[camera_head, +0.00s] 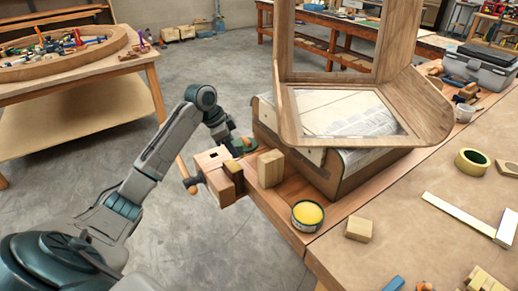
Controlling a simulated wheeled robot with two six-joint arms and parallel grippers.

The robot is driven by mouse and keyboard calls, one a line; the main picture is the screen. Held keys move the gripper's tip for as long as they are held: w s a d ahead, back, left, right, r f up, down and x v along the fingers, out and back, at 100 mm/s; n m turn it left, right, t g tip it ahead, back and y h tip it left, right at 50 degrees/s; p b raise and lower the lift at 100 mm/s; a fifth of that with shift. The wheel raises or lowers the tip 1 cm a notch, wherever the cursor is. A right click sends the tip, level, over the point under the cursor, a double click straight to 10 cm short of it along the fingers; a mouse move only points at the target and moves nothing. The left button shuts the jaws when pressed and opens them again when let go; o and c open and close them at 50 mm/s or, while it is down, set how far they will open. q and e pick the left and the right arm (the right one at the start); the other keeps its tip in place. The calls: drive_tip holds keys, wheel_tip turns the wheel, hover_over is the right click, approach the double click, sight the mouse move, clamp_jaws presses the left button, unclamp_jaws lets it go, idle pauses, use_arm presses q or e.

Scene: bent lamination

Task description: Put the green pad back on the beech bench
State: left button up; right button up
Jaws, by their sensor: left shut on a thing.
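My left arm reaches in from the left, and its gripper (236,143) is at the far left corner of the beech bench (275,207), beyond the wooden vise. It is shut on a small dark green thing, apparently the green pad (243,148). The pad is small in view and partly hidden by the gripper and the vise. I cannot tell whether it touches the bench. My right gripper is not in view.
The wooden vise (215,174) juts from the bench end, close to my left arm. A bent wood frame (435,110) rests on a box form (343,178).

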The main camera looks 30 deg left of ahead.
use_arm(q)
drive_tip(key=w+d+p, duration=0.1)
drive_tip(key=w, duration=0.2)
drive_tip(key=w+d+p, duration=0.1)
drive_tip(key=w, duration=0.2)
drive_tip(key=w+d+f+p, duration=0.1)
drive_tip(key=w+d, duration=0.1)
drive_tip(key=w, duration=0.1)
drive_tip(key=shift+w, duration=0.1)
drive_tip(key=shift+a+f, duration=0.1)
drive_tip(key=shift+f, duration=0.5)
wheel_tip(320, 180, down, 4)
drive_tip(key=shift+r+p, duration=0.15)
drive_tip(key=shift+p, duration=0.8)
drive_tip(key=shift+f+p, duration=0.3)
drive_tip(key=shift+p, duration=0.05)
drive_tip(key=shift+w+f, duration=0.15)
drive_tip(key=shift+f, duration=0.05)
drive_tip(key=shift+f, duration=0.2)
